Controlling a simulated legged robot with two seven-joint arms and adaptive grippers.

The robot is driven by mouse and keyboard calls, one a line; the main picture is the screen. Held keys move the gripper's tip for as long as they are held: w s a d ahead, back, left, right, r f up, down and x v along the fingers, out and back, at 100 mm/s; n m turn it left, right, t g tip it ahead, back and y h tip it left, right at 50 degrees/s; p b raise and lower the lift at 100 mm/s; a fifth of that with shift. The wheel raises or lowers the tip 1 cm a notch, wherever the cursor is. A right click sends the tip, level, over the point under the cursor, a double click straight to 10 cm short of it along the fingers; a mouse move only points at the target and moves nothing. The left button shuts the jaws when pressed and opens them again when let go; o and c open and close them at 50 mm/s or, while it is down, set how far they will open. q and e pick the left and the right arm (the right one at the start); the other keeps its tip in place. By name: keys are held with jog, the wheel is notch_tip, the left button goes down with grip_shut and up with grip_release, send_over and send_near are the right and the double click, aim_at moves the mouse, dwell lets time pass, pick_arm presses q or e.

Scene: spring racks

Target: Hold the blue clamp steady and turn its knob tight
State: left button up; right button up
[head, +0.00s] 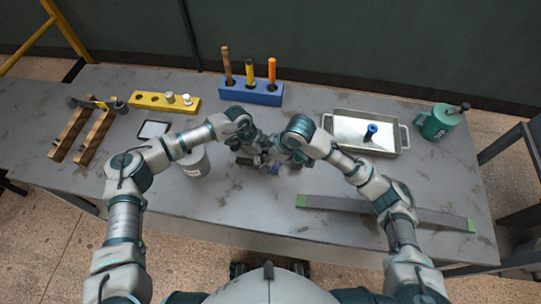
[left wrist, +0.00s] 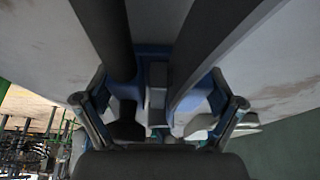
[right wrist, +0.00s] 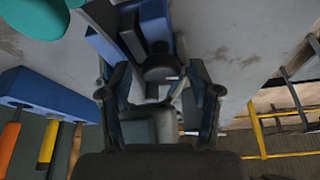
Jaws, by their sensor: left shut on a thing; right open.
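The blue clamp (head: 274,168) is at the middle of the table, mostly hidden in the head view by both my grippers. My left gripper (head: 250,156) is shut on it; in the left wrist view the clamp's blue body (left wrist: 152,50) lies between the fingers (left wrist: 162,105). In the right wrist view the clamp's blue part (right wrist: 155,22) and dark round knob (right wrist: 161,68) show beyond my right gripper (right wrist: 162,92). That gripper is open, its fingers on either side of the knob's near end. I cannot tell whether they touch it.
A white canister (head: 194,163) stands close left of my left gripper. A blue tool block (head: 250,93) and yellow block (head: 150,102) are behind. A long grey strip with green ends (head: 350,204) lies in front.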

jog(key=v, duration=1.1)
jog(key=shift+r, duration=0.4)
jog(key=shift+d, duration=0.15)
jog(key=w+d+f+n+g+y, duration=0.3)
jog(key=w+d+n+g+y, duration=0.15)
jog(key=n, duration=0.45)
jog(key=shift+g, duration=0.25)
jog(key=x, duration=1.2)
jog(key=shift+w+a, duration=0.1)
jog(key=shift+w, duration=0.25)
